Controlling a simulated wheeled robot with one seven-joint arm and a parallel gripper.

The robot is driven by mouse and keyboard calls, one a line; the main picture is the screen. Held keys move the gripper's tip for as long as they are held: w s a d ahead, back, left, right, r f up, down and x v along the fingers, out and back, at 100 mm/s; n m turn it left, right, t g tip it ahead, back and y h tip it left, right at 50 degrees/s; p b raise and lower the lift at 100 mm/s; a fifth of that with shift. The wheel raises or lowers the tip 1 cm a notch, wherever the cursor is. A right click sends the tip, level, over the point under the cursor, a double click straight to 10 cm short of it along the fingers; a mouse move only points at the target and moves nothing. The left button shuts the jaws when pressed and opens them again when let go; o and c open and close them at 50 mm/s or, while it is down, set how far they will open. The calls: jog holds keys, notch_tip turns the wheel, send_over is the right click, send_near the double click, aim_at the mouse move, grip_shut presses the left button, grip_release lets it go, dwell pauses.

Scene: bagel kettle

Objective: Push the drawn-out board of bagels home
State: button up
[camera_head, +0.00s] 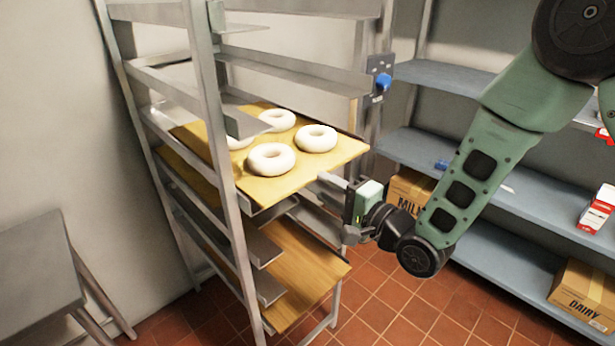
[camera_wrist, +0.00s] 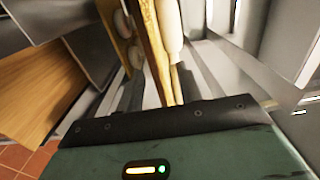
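A wooden board of bagels (camera_head: 337,160) sticks out of the front of the metal rack (camera_head: 203,90) at mid height. Several pale ring bagels (camera_head: 271,159) lie on it. It also shows edge-on in the wrist view (camera_wrist: 154,50), with pale bagels (camera_wrist: 169,25) along its side. My gripper (camera_head: 328,188) is at the board's front edge, towards its right corner, with fingers pointing at the rack. In the wrist view the fingers (camera_wrist: 160,92) stand apart, with the board's edge in line with the gap. I cannot tell whether they touch it.
An empty-looking wooden board (camera_head: 312,268) sticks out lower in the rack. Blue-grey shelves (camera_head: 480,190) with a milk box (camera_head: 408,190) and a dairy box (camera_head: 585,292) stand right. A grey table (camera_head: 38,265) stands left. Tiled floor (camera_head: 400,320) lies open in front.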

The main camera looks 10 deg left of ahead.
aim_at(312, 181)
jog(key=shift+b+x, duration=0.4)
jog(key=shift+x, duration=2.75)
grip_shut()
